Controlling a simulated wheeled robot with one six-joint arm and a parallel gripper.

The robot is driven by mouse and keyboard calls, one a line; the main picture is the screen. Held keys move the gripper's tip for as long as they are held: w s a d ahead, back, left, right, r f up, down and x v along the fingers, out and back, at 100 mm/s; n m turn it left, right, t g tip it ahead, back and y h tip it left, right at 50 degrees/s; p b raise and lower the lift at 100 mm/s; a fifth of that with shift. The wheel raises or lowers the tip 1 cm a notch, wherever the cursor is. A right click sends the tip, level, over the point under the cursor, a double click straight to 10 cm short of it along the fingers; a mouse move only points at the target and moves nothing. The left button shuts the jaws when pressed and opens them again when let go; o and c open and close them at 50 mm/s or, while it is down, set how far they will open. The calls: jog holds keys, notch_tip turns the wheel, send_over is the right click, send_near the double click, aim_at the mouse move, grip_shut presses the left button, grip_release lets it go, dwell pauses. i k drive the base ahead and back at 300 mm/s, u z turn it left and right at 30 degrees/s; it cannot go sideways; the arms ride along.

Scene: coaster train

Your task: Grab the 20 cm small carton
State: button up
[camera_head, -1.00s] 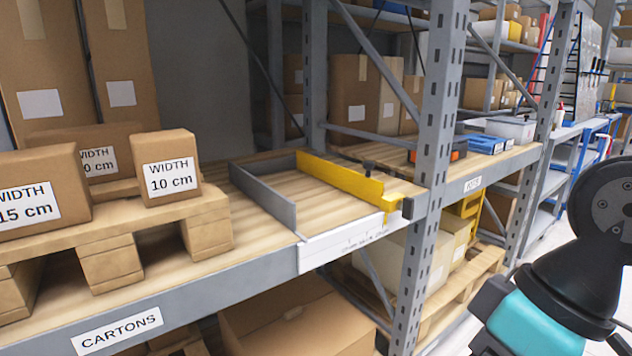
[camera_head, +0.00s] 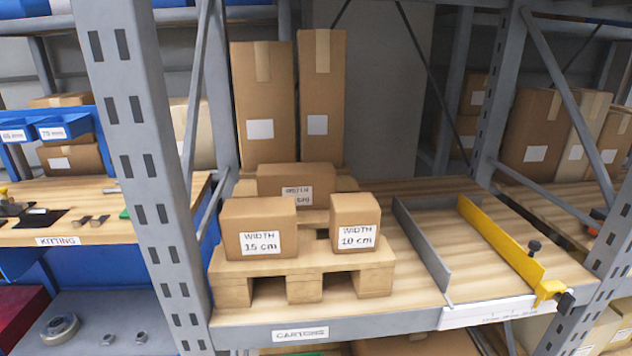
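Three small cartons sit on a wooden pallet (camera_head: 305,263) on the cartons shelf. The front left carton (camera_head: 259,216) is labelled WIDTH 15 cm. The front right carton (camera_head: 355,210) is labelled WIDTH 10 cm. A wider carton (camera_head: 296,174) stands behind them; its label is partly hidden, with only the end of the width, "0 cm", showing. My gripper is not in view now.
Two tall cartons (camera_head: 262,100) (camera_head: 321,100) stand at the back. Right of the pallet are a grey fence (camera_head: 423,248) and a yellow fence (camera_head: 498,240) with a clamp. Upright posts (camera_head: 150,170) flank the bay. A kitting shelf (camera_head: 60,222) lies at the left.

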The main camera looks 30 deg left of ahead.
aim_at(311, 184)
jog(key=u, duration=1.15)
jog(key=k, duration=1.1)
jog(key=z, duration=1)
jog(key=i, duration=1.65)
jog(key=u, duration=1.1)
jog(key=i, duration=0.5)
jog(key=u, duration=0.55)
